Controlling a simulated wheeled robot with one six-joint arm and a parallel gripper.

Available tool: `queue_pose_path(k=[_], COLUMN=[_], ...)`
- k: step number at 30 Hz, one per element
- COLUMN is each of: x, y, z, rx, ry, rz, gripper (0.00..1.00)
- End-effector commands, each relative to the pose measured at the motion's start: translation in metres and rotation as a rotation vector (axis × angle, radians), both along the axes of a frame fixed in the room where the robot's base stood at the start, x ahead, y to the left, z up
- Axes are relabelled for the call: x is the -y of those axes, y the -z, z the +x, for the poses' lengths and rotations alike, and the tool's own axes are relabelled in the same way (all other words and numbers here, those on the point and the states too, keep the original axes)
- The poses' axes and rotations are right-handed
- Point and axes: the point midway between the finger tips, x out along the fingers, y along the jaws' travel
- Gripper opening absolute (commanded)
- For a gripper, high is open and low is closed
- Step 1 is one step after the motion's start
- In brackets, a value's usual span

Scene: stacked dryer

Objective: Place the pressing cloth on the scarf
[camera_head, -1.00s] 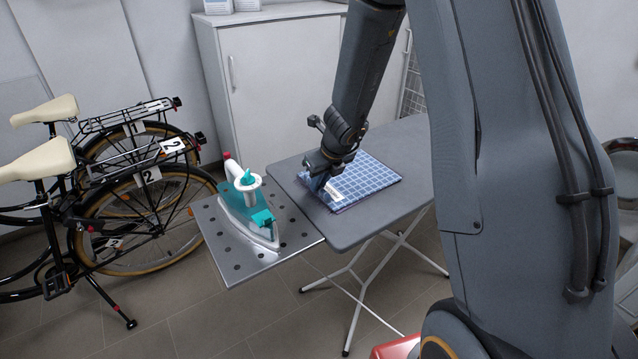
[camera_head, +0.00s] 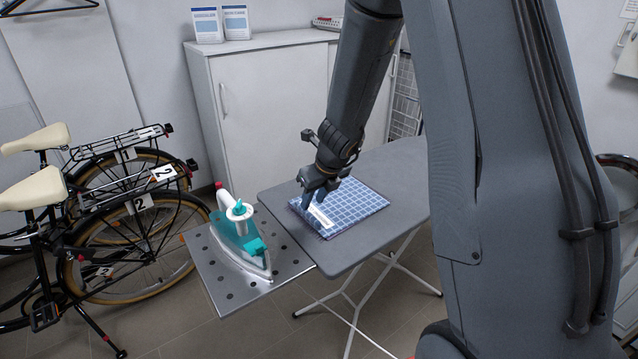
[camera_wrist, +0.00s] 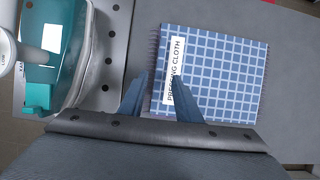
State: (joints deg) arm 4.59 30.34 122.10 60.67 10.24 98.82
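The pressing cloth (camera_head: 358,208) is a folded blue checked square with a white label. It lies flat on the grey ironing board; the wrist view shows it too (camera_wrist: 225,75). A dark, purplish fringed edge (camera_wrist: 154,60) shows along its left side in the wrist view, apparently the scarf beneath; the rest is hidden under the cloth. My gripper (camera_head: 312,196) is above the cloth's left edge. In the wrist view my gripper (camera_wrist: 161,75) has its fingers apart, one left of the cloth and one over the label. It holds nothing that I can see.
A teal and white iron (camera_head: 240,238) stands on the perforated metal plate (camera_head: 215,275) left of the ironing board (camera_head: 395,180). The board's right side is bare. Bicycles (camera_head: 130,240) stand at the left, a white cabinet (camera_head: 265,110) behind.

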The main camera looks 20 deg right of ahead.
Motion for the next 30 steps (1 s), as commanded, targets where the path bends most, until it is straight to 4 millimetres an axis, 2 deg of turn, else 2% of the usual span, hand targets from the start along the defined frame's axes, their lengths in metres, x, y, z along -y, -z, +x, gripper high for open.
queue_pose_path(k=[1, 6, 13, 17, 20, 30], x=[0.002, 0.005, 0.008, 0.003, -0.004, -0.018], y=[-0.015, -0.040, -0.056, -0.063, -0.071, -0.096], z=[-0.005, -0.017, -0.024, -0.036, -0.057, -0.156], rx=[0.003, 0.001, 0.001, 0.009, 0.024, 0.087], ry=[0.001, 0.001, -0.010, -0.161, -0.434, -1.698], rz=[-0.001, 0.001, -0.004, -0.062, -0.168, -0.599], gripper=[0.30, 0.30, 0.30, 0.30, 0.30, 0.30])
